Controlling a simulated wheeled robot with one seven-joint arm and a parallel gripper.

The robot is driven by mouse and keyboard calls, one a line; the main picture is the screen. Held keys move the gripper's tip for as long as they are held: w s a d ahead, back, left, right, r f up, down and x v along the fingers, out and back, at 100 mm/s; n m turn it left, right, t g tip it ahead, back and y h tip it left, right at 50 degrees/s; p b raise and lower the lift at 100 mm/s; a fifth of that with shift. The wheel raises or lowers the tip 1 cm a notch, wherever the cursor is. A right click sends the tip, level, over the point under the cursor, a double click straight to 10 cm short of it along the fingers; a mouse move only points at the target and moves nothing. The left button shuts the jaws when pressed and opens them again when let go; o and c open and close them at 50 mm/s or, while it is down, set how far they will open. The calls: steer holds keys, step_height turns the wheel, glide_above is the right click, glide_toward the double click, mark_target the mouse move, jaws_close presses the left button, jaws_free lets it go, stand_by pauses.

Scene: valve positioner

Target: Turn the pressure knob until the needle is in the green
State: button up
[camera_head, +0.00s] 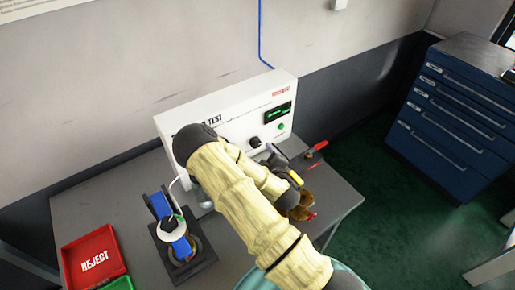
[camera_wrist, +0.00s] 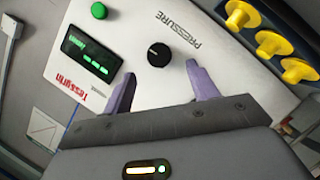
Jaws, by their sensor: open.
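The white test unit (camera_head: 222,115) stands at the back of the table. Its black pressure knob (camera_wrist: 158,54) has a white pointer line and shows in the wrist view beside the word PRESSURE; in the head view the knob (camera_head: 255,142) shows just past my arm. A dark display (camera_wrist: 90,51) with green lit marks sits beside the knob. No needle can be made out. My gripper (camera_wrist: 162,88) is open, its two purple fingers pointing at the panel, with the knob ahead of the gap between them. The knob looks apart from both fingers. In the head view my arm hides part of the panel.
A green button (camera_wrist: 99,10) and yellow knobs or fittings (camera_wrist: 270,43) flank the knob. A blue and black fixture (camera_head: 178,238) stands on the grey table. A red REJECT tray (camera_head: 93,258) is at left. A red-handled tool (camera_head: 317,147) lies right. A blue drawer cabinet (camera_head: 455,115) stands beyond.

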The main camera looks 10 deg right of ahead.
mark_target(258, 145)
stand_by(0.3)
steer(key=shift+p+x, duration=0.95)
steer(key=shift+x, duration=2.75)
steer(key=shift+c, duration=0.2)
steer(key=shift+d, duration=0.1)
steer(key=c, duration=1)
